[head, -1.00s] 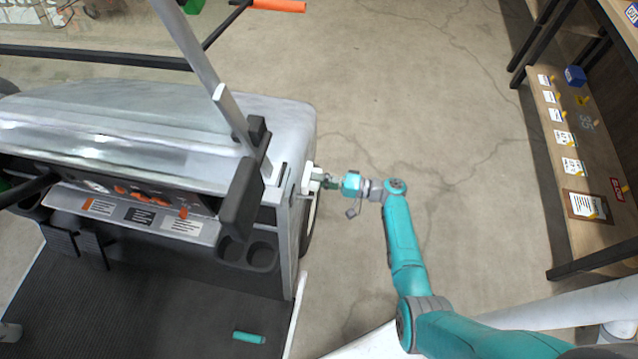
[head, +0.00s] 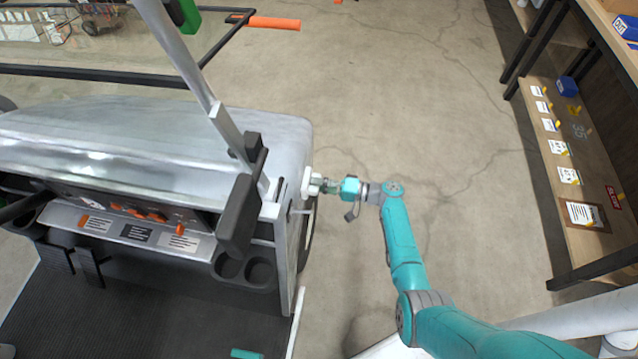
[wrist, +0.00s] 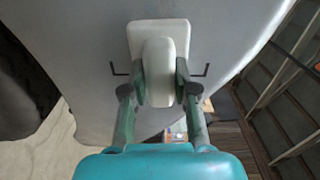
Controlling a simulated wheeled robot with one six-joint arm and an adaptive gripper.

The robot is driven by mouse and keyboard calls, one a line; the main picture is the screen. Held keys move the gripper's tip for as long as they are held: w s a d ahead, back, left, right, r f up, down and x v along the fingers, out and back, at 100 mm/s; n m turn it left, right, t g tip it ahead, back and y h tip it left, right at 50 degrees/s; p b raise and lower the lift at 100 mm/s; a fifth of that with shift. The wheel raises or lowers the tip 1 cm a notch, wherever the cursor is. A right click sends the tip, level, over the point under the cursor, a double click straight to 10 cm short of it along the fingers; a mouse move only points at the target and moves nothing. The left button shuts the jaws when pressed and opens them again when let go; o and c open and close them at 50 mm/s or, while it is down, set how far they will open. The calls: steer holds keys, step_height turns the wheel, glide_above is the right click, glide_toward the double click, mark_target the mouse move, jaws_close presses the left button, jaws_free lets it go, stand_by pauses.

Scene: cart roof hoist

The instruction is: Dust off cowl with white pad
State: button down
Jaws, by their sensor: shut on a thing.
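The cowl (head: 150,135) is the cart's grey front body in the head view, with a pale glossy band across its top. The white pad (head: 307,183) is at the cowl's right side. In the wrist view the white pad (wrist: 158,30) has a square plate and a rounded handle. My gripper (head: 325,186) is shut on the handle, with one finger on each side; it also shows in the wrist view (wrist: 160,92). The plate lies over the grey cowl surface (wrist: 85,50); whether it touches cannot be told.
A grey post (head: 190,70) and a black upright piece (head: 238,215) stand near the cowl's right corner. A glass panel in a black frame (head: 110,73) lies beyond the cowl. A wooden shelf (head: 590,235) stands at the right. Floor between is open.

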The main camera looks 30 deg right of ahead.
steer(key=shift+s+a, duration=0.75)
steer(key=shift+s, duration=0.25)
steer(key=shift+s+a, duration=0.7)
steer(key=shift+s, duration=0.35)
steer(key=shift+s+a, duration=0.75)
steer(key=shift+s, duration=0.25)
steer(key=c, duration=1.9)
jaws_free()
steer(key=shift+s+a, duration=1.3)
steer(key=shift+s, duration=0.25)
steer(key=shift+v, duration=3)
jaws_close()
steer(key=shift+d, duration=0.1)
steer(key=v, duration=0.3)
steer(key=shift+w, duration=0.2)
